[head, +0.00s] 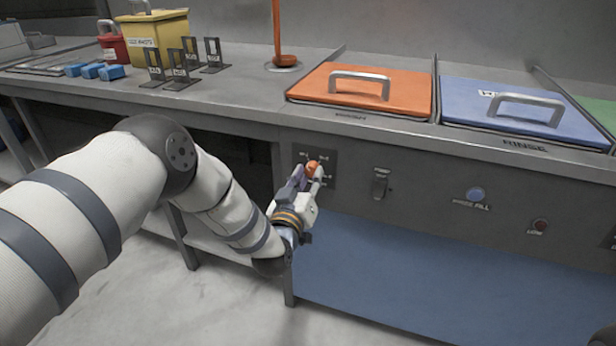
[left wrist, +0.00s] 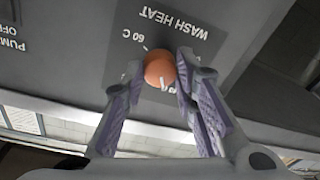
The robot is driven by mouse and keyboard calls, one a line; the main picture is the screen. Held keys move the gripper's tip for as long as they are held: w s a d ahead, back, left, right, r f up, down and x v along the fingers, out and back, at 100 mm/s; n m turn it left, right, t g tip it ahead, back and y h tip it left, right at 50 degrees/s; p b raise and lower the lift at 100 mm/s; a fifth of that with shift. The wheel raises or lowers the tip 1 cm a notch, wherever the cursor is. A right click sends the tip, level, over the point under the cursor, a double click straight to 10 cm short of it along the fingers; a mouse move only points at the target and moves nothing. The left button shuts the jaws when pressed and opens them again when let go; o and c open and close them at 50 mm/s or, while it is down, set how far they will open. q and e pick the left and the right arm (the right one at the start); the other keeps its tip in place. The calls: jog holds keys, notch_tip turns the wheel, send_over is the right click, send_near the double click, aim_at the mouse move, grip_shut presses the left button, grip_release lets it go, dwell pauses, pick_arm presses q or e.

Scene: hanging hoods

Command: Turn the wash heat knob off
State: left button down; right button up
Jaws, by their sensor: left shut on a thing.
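The wash heat knob (head: 314,166) is an orange round knob on a dark plate on the bench's front panel. In the left wrist view the knob (left wrist: 160,66) sits under upside-down "WASH HEAT" lettering, with "60 C" beside it. A pale mark shows on its face, towards the bottom of that picture. My left gripper (head: 307,173) is shut on the knob, one finger on each side. In the left wrist view the gripper's two fingers (left wrist: 158,72) hide the knob's sides and part of the plate.
Right of the knob are a switch (head: 380,183), a blue rinse fill button (head: 475,194) and a small dark red button (head: 539,226). The bench top overhangs above, with an orange lid (head: 330,95) and a blue lid (head: 470,115). A bench leg (head: 289,285) stands below.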

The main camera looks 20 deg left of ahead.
pick_arm(q)
jog(key=n, duration=0.4)
jog(key=shift+r+n, duration=0.1)
jog(key=shift+n, duration=0.3)
jog(key=n, duration=0.4)
jog(key=shift+g, duration=0.3)
jog(key=n+b, duration=0.1)
jog(key=n, duration=0.3)
jog(key=shift+r+n+g+h+b, duration=0.15)
jog(key=shift+n+b, duration=0.2)
jog(key=shift+n, duration=0.7)
jog(key=shift+f+n+g+h+b, duration=0.15)
jog(key=shift+n+b, duration=0.15)
jog(key=shift+n, duration=0.75)
pick_arm(e)
jog(key=shift+x, duration=1.15)
pick_arm(q)
jog(key=shift+r, duration=0.15)
jog(key=c, duration=1.3)
grip_release()
